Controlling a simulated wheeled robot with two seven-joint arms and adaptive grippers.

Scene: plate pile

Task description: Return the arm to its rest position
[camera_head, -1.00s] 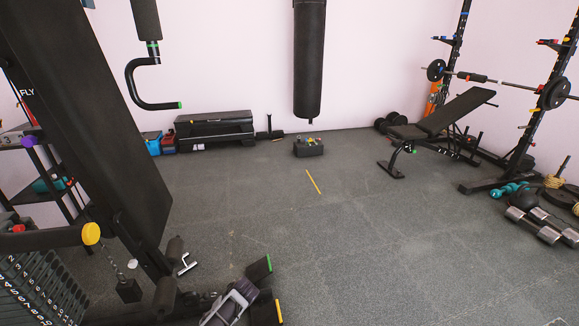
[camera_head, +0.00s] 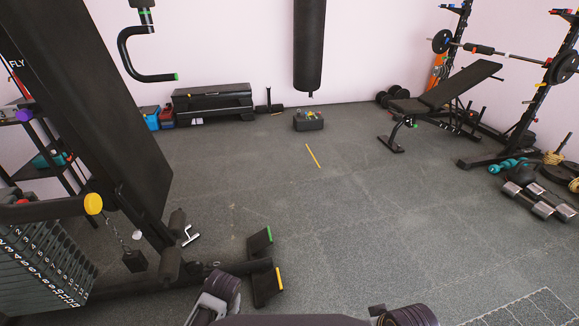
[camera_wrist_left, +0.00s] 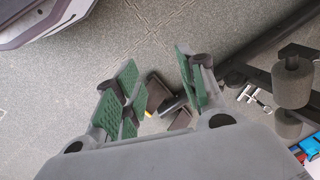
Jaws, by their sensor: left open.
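My left gripper (camera_wrist_left: 156,78) shows in the left wrist view with its green-padded fingers spread apart. Nothing is between the fingers; the floor and parts of a gym machine show beyond and below them. In the head view only links of my arms show along the bottom edge, and neither gripper can be made out there. My right gripper is out of view.
A weight machine (camera_head: 110,110) stands at the left, its black footplates (camera_head: 262,262) close to my arm link. A punching bag (camera_head: 309,45) hangs at the back. A bench (camera_head: 445,95) and dumbbells (camera_head: 535,205) are at the right.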

